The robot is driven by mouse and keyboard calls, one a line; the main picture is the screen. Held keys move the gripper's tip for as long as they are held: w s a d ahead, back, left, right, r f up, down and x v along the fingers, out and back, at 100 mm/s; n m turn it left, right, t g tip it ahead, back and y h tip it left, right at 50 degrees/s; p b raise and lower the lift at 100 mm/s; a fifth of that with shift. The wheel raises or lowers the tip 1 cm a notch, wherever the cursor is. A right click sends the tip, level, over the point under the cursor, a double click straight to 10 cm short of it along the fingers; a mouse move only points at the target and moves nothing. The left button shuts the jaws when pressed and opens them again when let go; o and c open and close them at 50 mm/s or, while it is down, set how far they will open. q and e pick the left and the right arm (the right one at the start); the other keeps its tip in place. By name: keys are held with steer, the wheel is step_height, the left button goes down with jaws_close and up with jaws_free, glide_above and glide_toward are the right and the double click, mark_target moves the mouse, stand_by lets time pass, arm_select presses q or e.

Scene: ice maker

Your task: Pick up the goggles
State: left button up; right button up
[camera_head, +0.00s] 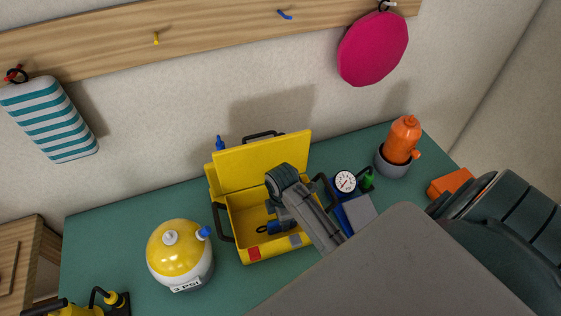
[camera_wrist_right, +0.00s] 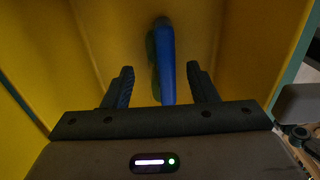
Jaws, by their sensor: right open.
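The goggles (camera_wrist_right: 167,62), with a blue edge and a green part on its left side, stand out inside the yellow toolbox (camera_head: 240,161). My right gripper (camera_wrist_right: 161,78) is open inside the box. In the right wrist view its two dark fingers are on either side of the goggles, with a gap visible on each side. In the head view my right arm reaches over the box from the right and hides part of its inside. I cannot make out the goggles clearly there. My left gripper is not in view.
The toolbox lid is up. A yellow and white tank (camera_head: 180,255) stands left of the box on the green table (camera_head: 110,220). A pressure gauge (camera_head: 345,181) and an orange bottle (camera_head: 403,138) in a grey holder (camera_head: 390,167) are to the right. Clear table lies at the left.

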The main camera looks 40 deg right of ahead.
step_height(320, 180, down, 2)
steer(key=shift+a+p, duration=0.15)
steer(key=shift+p, duration=0.3)
steer(key=shift+s+f, duration=0.1)
steer(key=shift+f, duration=0.6)
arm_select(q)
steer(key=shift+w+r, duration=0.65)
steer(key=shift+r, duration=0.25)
arm_select(e)
steer(key=c, duration=1.1)
